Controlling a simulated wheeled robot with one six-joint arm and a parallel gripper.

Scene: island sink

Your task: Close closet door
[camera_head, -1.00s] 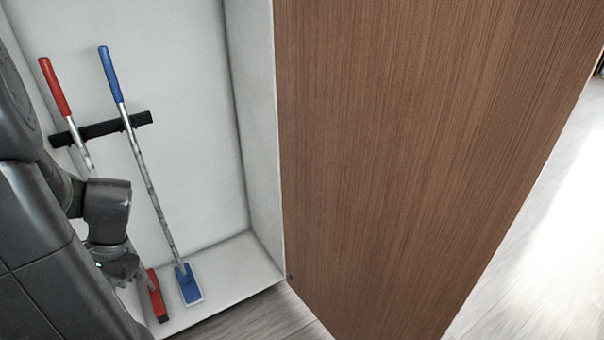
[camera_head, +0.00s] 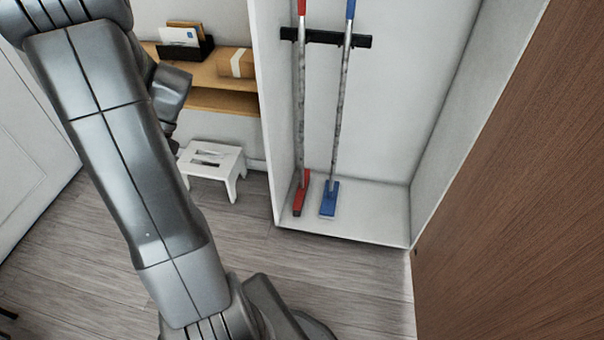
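The closet (camera_head: 382,212) is white inside and stands open at the right of the head view. Its brown wood-grain door (camera_head: 510,190) is swung open on the right side, hinged at the closet's right wall, and runs out of the picture. A red mop (camera_head: 302,192) and a blue mop (camera_head: 330,196) hang upright inside from a black holder. My grey arm crosses the left of the view, well apart from the door.
A white step stool (camera_head: 212,168) stands on the floor left of the closet. The wood floor (camera_head: 330,275) before the closet is clear.

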